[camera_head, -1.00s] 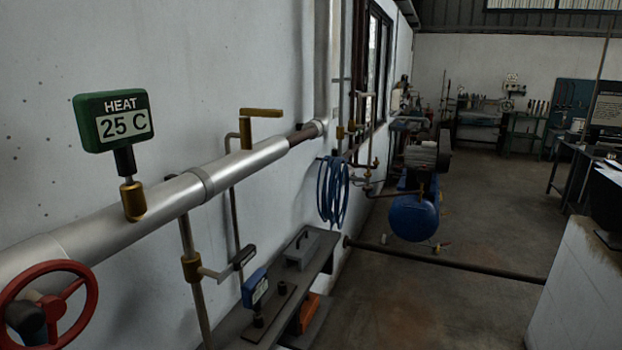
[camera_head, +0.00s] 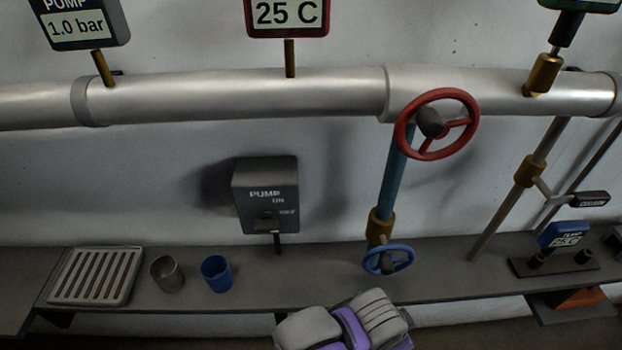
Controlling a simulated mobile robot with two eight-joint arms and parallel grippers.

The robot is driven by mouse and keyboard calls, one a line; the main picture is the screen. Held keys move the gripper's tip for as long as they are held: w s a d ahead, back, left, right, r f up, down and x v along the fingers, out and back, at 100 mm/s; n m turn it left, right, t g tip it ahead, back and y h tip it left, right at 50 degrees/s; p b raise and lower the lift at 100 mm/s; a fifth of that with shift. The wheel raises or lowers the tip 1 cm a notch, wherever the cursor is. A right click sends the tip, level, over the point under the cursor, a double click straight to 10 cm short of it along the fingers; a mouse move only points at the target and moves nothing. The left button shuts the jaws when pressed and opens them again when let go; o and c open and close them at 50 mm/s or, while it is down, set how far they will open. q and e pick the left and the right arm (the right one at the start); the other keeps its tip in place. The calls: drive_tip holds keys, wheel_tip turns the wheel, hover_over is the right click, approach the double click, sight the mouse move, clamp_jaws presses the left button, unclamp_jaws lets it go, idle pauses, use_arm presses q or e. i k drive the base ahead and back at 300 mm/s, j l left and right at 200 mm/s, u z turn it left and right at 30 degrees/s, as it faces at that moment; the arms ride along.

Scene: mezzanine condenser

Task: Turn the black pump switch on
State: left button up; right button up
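The black pump switch box (camera_head: 265,190) is fixed near the wall, left of centre, above the shelf. It is marked PUMP, with ON above OFF. Its small dark lever (camera_head: 266,222) sits low on the front, beside the OFF mark; the light is dim and its exact tilt is hard to read. Neither of my grippers shows in the view, and nothing touches the switch. A grey and purple part of my own body shows at the bottom centre, below the shelf edge.
A shelf (camera_head: 330,278) runs below the switch, bearing a slotted tray (camera_head: 97,276), a brown cup (camera_head: 167,274) and a blue cup (camera_head: 217,274). A red handwheel (camera_head: 437,124) and a blue handwheel (camera_head: 389,259) stand right of it. A pipe (camera_head: 240,95) runs above. The pump gauge (camera_head: 80,24) reads 1.0 bar.

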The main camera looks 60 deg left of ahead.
sight(267, 223)
drive_tip(key=u, duration=2.65)
